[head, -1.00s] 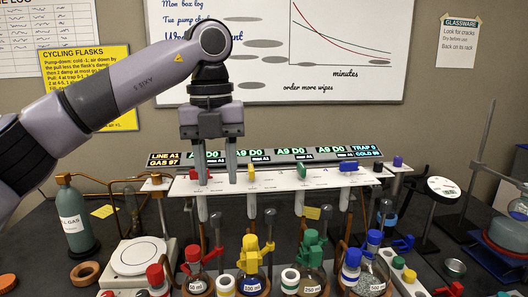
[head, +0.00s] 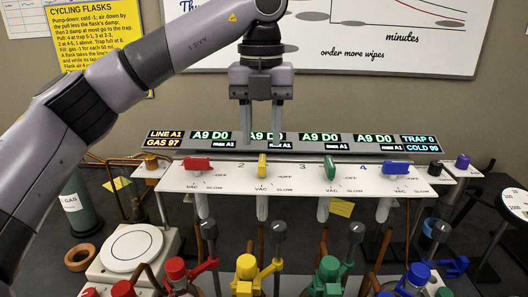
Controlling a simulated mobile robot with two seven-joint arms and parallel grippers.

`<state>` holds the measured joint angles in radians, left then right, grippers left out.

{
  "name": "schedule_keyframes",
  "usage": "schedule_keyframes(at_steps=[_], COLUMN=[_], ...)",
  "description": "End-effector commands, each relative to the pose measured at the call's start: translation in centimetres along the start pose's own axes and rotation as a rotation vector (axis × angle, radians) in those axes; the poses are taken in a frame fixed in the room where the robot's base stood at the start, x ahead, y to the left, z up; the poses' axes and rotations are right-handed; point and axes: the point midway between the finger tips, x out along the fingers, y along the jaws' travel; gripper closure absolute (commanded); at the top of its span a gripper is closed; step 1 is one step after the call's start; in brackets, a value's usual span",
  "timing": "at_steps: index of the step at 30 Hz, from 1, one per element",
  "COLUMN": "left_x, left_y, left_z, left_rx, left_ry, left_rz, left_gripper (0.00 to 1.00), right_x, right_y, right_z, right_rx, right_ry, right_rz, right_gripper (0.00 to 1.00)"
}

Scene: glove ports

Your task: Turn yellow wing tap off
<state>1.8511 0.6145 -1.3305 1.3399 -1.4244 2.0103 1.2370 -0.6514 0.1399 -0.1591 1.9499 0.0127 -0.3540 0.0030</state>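The yellow wing tap (head: 262,165) stands on the white panel (head: 223,181), second from the left in the row. Its wing points toward and away from me, in line with the VAC mark in front of it; an OFF mark is to its right. My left gripper (head: 261,142) hangs pointing down above and seemingly a little behind the tap. Its two fingers are apart and empty, one on each side of the tap as seen in the picture. The tips appear clear of the tap. My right gripper is not in view.
On the same panel are a red tap (head: 197,164) to the left, and a green tap (head: 330,168) and blue tap (head: 396,168) to the right. A lit display strip (head: 320,138) runs behind. Flasks with coloured valves, such as a yellow valve (head: 246,267), crowd the front.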

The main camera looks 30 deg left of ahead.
Motion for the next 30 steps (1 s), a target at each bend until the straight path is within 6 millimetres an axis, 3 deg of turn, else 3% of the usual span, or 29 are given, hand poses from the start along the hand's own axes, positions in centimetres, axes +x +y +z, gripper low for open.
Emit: schedule_keyframes(at_steps=[6, 11, 25, 28, 29, 30], left_x=[3.1, 4.3, 5.1, 5.1, 5.1, 5.1], left_y=[0.0, 0.0, 0.0, 0.0, 0.0, 0.0], left_z=[0.0, 0.0, 0.0, 0.0, 0.0, 0.0], left_rx=[0.000, 0.000, -0.001, 0.000, 0.000, 0.000], left_ry=[0.004, 0.003, 0.000, 0.000, 0.000, 0.000], left_rz=[0.000, 0.001, -0.001, -0.001, -0.001, -0.001], left_gripper=[0.61, 0.61, 0.61, 0.93, 1.00, 1.00], right_x=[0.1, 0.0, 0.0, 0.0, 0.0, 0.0], right_y=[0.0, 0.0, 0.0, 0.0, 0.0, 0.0], right_z=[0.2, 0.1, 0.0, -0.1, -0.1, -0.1], right_rx=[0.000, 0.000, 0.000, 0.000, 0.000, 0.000], right_ry=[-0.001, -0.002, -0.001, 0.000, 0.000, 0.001], right_rz=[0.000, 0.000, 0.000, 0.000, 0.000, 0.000], right_gripper=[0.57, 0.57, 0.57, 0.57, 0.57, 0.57])
